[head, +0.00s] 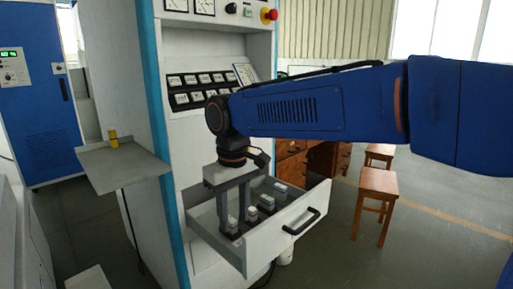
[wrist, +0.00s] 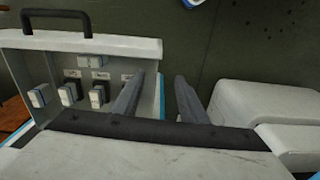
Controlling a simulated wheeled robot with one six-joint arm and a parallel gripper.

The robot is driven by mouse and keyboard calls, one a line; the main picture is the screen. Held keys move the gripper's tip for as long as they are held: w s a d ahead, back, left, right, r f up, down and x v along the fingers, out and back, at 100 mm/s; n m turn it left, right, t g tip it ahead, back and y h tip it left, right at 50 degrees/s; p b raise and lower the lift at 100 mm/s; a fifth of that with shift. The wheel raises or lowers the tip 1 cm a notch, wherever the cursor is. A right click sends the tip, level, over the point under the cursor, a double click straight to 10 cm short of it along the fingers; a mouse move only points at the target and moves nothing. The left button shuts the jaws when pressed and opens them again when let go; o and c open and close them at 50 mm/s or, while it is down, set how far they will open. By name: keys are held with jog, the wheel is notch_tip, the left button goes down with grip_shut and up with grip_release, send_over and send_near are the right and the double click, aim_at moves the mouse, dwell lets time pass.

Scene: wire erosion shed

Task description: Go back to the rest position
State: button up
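My gripper (head: 240,222) points downward over the open drawer (head: 277,240) of the tall white cabinet in the head view. Its two grey fingers are spread apart and reach down at the drawer's left part, among the small blocks. In the wrist view my gripper (wrist: 160,78) shows a clear gap between its dark fingers, with nothing held there. Whether the fingertips touch a block or the drawer floor cannot be told. My blue arm comes in from the right side of the head view.
Several small grey-white blocks (wrist: 98,94) stand in the drawer, whose black handle (head: 301,221) faces front. A side shelf (head: 122,158) holds a small yellow object (head: 113,138). The cabinet (head: 188,62) rises behind. A wooden stool (head: 376,193) stands right; floor nearby is open.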

jog(key=s+d+f+m+t, duration=0.1)
jog(key=s+d+m, duration=0.1)
jog(key=d, duration=0.9)
jog(key=s+d+f+m+t, duration=0.1)
jog(key=s+d+m, duration=0.15)
jog(key=d, duration=0.75)
jog(key=s+d+f+m+t, duration=0.2)
jog(key=s+d+f+m, duration=0.2)
jog(key=s+d+f, duration=0.4)
jog(key=s+d, duration=0.3)
jog(key=d, duration=0.2)
jog(key=shift+s+d+f+t, duration=0.25)
jog(key=shift+s+t, duration=0.05)
